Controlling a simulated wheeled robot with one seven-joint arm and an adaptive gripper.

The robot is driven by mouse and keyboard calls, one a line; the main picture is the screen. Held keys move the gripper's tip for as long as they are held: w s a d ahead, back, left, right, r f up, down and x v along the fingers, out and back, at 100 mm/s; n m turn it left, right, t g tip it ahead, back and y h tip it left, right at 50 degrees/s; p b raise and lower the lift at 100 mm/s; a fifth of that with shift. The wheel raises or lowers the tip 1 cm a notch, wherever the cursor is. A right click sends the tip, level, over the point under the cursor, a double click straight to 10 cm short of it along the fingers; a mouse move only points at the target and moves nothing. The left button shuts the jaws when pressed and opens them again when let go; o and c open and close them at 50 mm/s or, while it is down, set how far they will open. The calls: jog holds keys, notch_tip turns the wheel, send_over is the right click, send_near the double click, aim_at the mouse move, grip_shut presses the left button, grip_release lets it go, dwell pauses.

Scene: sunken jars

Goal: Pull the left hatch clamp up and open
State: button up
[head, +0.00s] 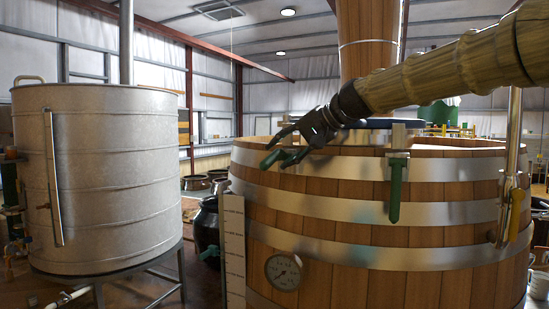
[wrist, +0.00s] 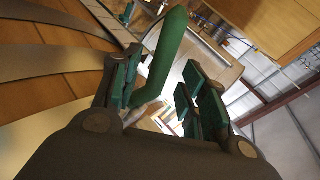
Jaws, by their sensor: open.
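A green, rounded, bent clamp handle (wrist: 163,55) shows in the wrist view between the two fingers of my gripper (wrist: 165,95). The gripper is open, with a clear gap on the handle's right side; the handle is closer to the left finger. In the head view my gripper (head: 285,150) is at the left part of the wooden vat's rim, and green parts there overlap, so I cannot clearly separate handle from finger pads. A second green clamp (head: 395,190) hangs straight down on the vat's front, right of my gripper.
The banded wooden vat (head: 340,215) fills the centre and right, with a round gauge (head: 283,271) low on it. A metal tank (head: 95,170) stands at left. Dark jars (head: 207,230) sit between them. A yellow-handled part (head: 515,205) is at the vat's right.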

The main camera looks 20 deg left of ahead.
jog(key=v, duration=0.8)
